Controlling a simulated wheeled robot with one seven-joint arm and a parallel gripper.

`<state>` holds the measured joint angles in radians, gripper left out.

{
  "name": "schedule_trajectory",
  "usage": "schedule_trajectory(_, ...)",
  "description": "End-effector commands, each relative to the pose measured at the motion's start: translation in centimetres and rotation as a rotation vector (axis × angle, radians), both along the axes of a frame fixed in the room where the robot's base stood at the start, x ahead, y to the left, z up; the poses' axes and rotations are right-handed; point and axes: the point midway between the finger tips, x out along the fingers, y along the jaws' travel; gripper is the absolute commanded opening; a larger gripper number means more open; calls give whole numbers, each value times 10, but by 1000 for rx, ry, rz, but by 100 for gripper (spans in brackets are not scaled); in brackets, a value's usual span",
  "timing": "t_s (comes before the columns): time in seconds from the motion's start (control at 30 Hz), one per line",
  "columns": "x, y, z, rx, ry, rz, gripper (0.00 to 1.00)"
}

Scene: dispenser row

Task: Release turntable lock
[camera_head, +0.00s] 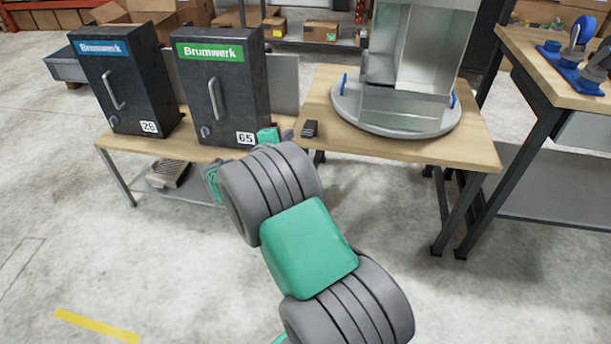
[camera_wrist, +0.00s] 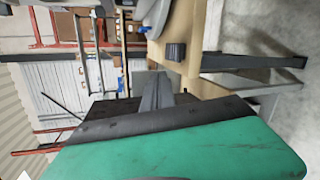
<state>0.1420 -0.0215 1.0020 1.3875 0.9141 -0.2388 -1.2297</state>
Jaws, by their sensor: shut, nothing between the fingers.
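The turntable (camera_head: 386,128) is a round grey disc on the wooden table, with blue clips at its rim and a tall metal bin on it. A small dark block (camera_head: 310,129), possibly the lock, sits on the table at the disc's left front. It also shows in the wrist view (camera_wrist: 175,52), apart from my gripper. My gripper (camera_head: 268,136) is mostly hidden behind my own arm in the head view, left of the block and in front of the cabinets. It is shut and empty.
Two dark Brumwerk cabinets stand at the left, one with a blue label (camera_head: 102,48) and one with a green label (camera_head: 210,50). Another wooden bench (camera_head: 540,60) with blue fixtures is at the right. The table front (camera_head: 440,150) right of the block is clear.

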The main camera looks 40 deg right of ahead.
Motion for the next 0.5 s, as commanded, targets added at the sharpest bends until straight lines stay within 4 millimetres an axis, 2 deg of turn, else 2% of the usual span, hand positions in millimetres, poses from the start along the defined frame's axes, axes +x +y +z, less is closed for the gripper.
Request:
schedule_trajectory(0.03,-4,-20,-71,-197,119,15,0)
schedule_trajectory(0.1,-11,-35,-107,-485,301,35,0)
schedule_trajectory(0.2,-22,-35,-147,-823,544,55,0)
schedule_trajectory(0.33,-32,-22,-172,-1085,747,66,0)
schedule_trajectory(0.5,-34,-16,-170,-1161,806,66,0)
